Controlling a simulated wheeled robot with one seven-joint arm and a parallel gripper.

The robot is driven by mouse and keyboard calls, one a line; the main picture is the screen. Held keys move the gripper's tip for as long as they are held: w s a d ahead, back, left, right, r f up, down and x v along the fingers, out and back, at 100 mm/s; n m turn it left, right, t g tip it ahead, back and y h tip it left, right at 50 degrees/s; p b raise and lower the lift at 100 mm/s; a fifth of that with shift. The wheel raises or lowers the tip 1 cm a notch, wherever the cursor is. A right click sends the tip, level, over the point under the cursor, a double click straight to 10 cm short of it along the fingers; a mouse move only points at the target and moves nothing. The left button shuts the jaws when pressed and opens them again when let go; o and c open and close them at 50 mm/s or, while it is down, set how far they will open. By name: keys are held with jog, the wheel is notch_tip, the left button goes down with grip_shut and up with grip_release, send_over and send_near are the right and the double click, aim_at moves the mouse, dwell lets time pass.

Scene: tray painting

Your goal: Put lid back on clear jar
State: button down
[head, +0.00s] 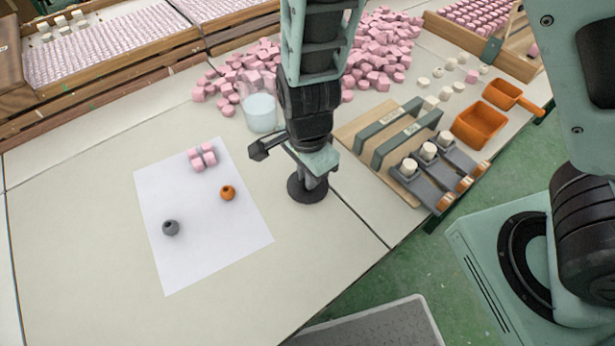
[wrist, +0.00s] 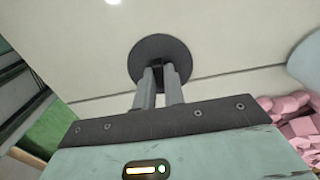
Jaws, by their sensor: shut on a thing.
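The clear jar (head: 258,108) stands upright on the table, left of my arm and in front of the pink pieces. It looks open at the top, with pale blue-white content inside. A dark round lid (head: 300,193) is under my gripper (head: 311,178), right of the jar and nearer. In the wrist view the lid (wrist: 145,52) lies flat to the camera, and my gripper (wrist: 159,82) is shut on its small middle knob. I cannot tell whether the lid touches the table. A pale curved surface at the right edge of the wrist view is probably the jar (wrist: 307,62).
A white sheet (head: 180,255) holds pink pieces, an orange bead (head: 228,193) and a grey bead (head: 171,228). A pile of pink pieces (head: 385,50) lies behind the jar. A wooden board with grey tools (head: 398,135) and orange trays (head: 480,124) stand right. The front left table is clear.

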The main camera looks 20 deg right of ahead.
notch_tip(320, 180, up, 9)
jog(key=p, duration=0.3)
jog(key=w+a+r+p, duration=0.4)
jog(key=w+r+p, duration=0.3)
jog(key=w+p, duration=0.4)
jog(key=w+a+r+p, duration=0.2)
jog(key=w+r+p, duration=0.1)
jog(key=w+p, duration=0.7)
notch_tip(320, 180, down, 6)
jog(key=b, duration=0.4)
jog(key=shift+w+d+b, duration=0.15)
jog(key=shift+w+b, duration=0.05)
jog(key=shift+b, duration=0.1)
jog(key=shift+f, duration=0.2)
dwell(0.7)
jog(key=c, duration=0.9)
grip_release()
jog(key=shift+r, duration=0.1)
